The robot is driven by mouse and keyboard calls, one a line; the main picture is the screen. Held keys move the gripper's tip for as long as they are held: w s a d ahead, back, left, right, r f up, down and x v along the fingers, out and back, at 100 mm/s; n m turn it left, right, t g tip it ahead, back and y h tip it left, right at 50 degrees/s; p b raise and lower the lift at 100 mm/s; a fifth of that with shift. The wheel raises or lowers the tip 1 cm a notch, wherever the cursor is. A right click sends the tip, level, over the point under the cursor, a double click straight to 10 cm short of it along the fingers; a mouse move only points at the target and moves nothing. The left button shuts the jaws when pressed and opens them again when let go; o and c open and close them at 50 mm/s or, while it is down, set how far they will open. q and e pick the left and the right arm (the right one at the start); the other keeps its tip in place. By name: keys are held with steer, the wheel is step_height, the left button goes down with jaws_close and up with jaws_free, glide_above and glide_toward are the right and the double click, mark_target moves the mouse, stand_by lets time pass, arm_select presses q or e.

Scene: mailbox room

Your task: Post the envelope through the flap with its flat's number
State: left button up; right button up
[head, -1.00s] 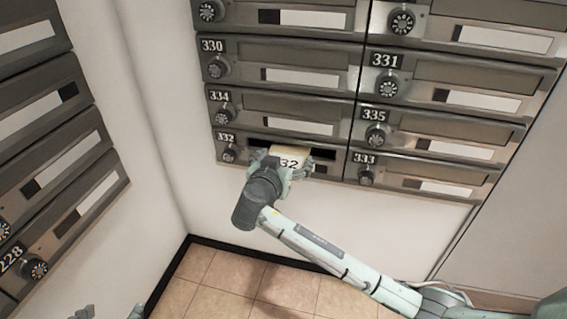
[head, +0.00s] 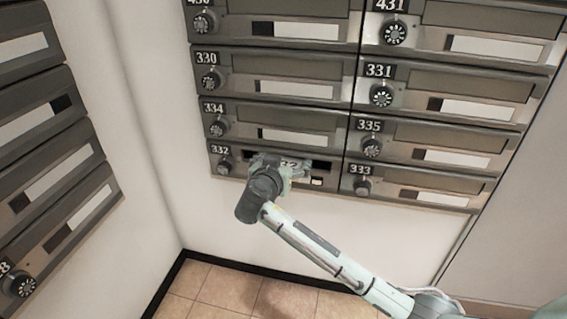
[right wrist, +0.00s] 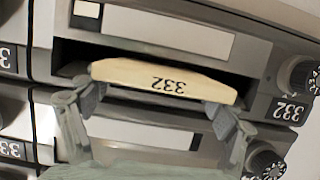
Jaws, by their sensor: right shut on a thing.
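The envelope is cream with the number 332, which reads upside down in the right wrist view (right wrist: 165,80). In the head view only a small part of the envelope (head: 290,162) shows. My right gripper (right wrist: 155,106) is shut on the envelope, with a finger at each side of its near end. The envelope's far part is inside the dark open slot of mailbox 332 (head: 322,164); the inner end is hidden. The mailbox's number plate 332 (right wrist: 289,108) also shows in the wrist view. In the head view my right gripper (head: 283,167) is close against this mailbox. My left gripper is out of view.
Mailbox 334 (head: 290,121) is directly above, and mailbox 333 (head: 415,180) is to the right. Round dials stick out beside the flaps. Another mailbox bank (head: 60,150) stands on the left wall. The wall and tiled floor (head: 225,285) below are clear.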

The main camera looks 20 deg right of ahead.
steer(key=o, duration=1.1)
steer(key=shift+c, duration=0.2)
steer(key=shift+r, duration=0.1)
steer(key=shift+s+a+p, duration=0.2)
steer(key=shift+s+a, duration=0.25)
steer(key=shift+s, duration=0.2)
steer(key=shift+s+a+p, duration=0.15)
steer(key=shift+s+a, duration=0.25)
steer(key=shift+s, duration=0.25)
steer(key=shift+s+a+p, duration=0.15)
steer(key=shift+s+a, duration=0.4)
steer(key=shift+s, duration=0.25)
steer(key=shift+s+a+p, duration=0.1)
steer(key=shift+s+a, duration=0.45)
steer(key=shift+s, duration=0.3)
steer(key=shift+s+a+p, duration=0.15)
steer(key=shift+s+a, duration=0.4)
steer(key=shift+s, duration=0.25)
jaws_close()
